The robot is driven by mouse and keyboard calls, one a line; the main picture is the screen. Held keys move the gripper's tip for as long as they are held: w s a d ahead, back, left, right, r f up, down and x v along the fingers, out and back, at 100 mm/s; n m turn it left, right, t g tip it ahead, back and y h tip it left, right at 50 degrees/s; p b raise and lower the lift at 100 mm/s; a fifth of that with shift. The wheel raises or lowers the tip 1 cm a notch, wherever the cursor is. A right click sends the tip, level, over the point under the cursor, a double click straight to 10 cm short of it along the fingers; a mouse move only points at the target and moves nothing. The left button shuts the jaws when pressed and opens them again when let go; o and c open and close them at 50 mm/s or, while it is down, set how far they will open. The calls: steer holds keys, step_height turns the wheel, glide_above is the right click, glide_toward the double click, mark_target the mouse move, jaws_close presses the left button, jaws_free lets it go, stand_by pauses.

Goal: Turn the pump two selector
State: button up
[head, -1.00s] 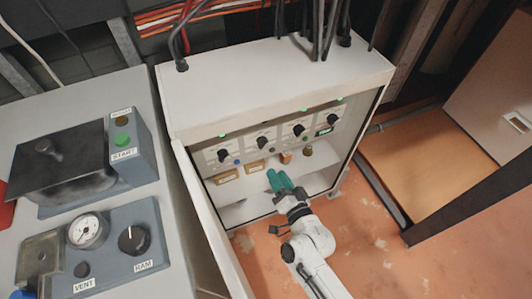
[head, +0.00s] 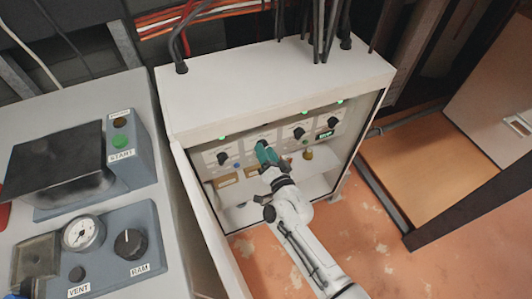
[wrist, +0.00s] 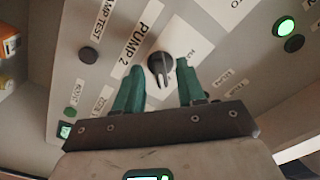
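The pump two selector is a black rotary knob (wrist: 160,66) on a light panel, beside a label reading PUMP 2 (wrist: 136,43) in the wrist view. My gripper (wrist: 158,75) has two green fingers, which are apart, one on each side of the knob in the picture. I cannot tell whether they touch it. In the head view my gripper (head: 266,152) is inside the open white cabinet (head: 270,85), over the second knob from the left and hiding it.
Other black selectors sit at left (head: 222,159) and right (head: 299,133). A green light (wrist: 284,27) is lit near the panel's upper right in the wrist view. The open cabinet door (head: 205,225) stands left of my arm. A grey control console (head: 90,190) is further left.

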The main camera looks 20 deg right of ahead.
jaws_close()
stand_by(0.4)
steer(key=shift+n, duration=0.3)
steer(key=shift+n+p, duration=1.55)
steer(key=shift+n, duration=2.55)
jaws_free()
